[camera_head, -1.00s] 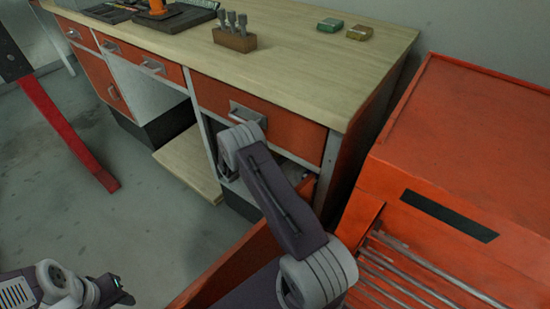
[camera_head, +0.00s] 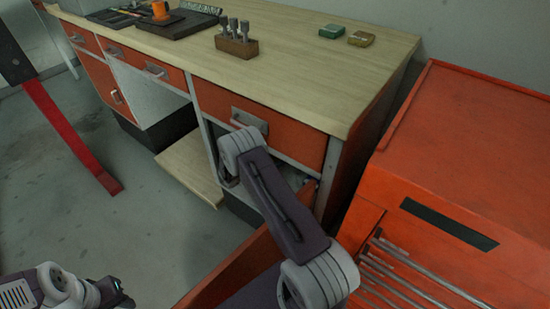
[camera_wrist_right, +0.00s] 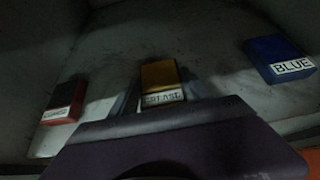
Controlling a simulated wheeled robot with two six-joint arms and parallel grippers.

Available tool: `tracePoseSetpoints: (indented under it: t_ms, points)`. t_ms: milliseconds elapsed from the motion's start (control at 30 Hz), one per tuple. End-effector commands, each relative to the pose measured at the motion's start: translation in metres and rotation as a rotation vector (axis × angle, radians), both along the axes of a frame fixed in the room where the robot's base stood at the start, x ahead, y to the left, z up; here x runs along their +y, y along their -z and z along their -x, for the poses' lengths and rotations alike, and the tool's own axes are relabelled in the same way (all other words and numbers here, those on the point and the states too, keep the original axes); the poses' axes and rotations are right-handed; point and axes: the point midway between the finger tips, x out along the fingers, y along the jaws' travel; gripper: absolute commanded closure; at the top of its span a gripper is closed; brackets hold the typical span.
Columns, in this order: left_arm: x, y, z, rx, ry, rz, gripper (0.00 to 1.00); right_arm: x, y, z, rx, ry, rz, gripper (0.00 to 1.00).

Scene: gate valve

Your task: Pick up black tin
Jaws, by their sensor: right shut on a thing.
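No black tin can be made out in either view. My right arm reaches into the open cabinet under the bench, and its gripper is hidden there in the head view. In the right wrist view, the dark body of my right gripper (camera_wrist_right: 165,145) fills the bottom. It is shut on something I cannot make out. Beyond it are a yellow tin marked GREASE (camera_wrist_right: 160,76), a red tin (camera_wrist_right: 67,98) at left and a blue tin marked BLUE (camera_wrist_right: 277,56) at right. My left gripper (camera_head: 122,297) is at the lower left, its jaws unclear.
The wooden bench top (camera_head: 300,75) holds a small block with upright tools (camera_head: 236,42), a green tin (camera_head: 332,31) and a yellowish tin (camera_head: 361,39). The red tool chest (camera_head: 470,150) stands close on the right.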

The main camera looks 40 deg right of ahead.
Motion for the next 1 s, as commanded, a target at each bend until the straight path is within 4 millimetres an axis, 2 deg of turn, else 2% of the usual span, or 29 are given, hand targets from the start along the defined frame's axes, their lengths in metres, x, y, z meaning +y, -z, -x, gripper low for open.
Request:
tracePoseSetpoints:
  t_ms: [300, 600, 800, 1000]
  points:
    - [0.000, -0.018, 0.000, 0.000, 0.000, 0.000, 0.64, 0.075, -0.003, 0.021, 0.001, -0.007, 0.002, 0.95]
    - [0.000, -0.027, 0.000, 0.000, 0.000, 0.000, 0.64, 0.135, -0.002, 0.039, -0.001, -0.004, 0.004, 0.95]
    - [0.000, -0.029, 0.000, 0.000, 0.000, 0.000, 0.64, 0.158, -0.001, 0.046, -0.001, -0.001, 0.003, 0.95]
    - [0.000, -0.029, 0.000, 0.000, 0.000, 0.000, 0.64, 0.162, -0.001, 0.047, -0.001, 0.000, 0.003, 0.95]
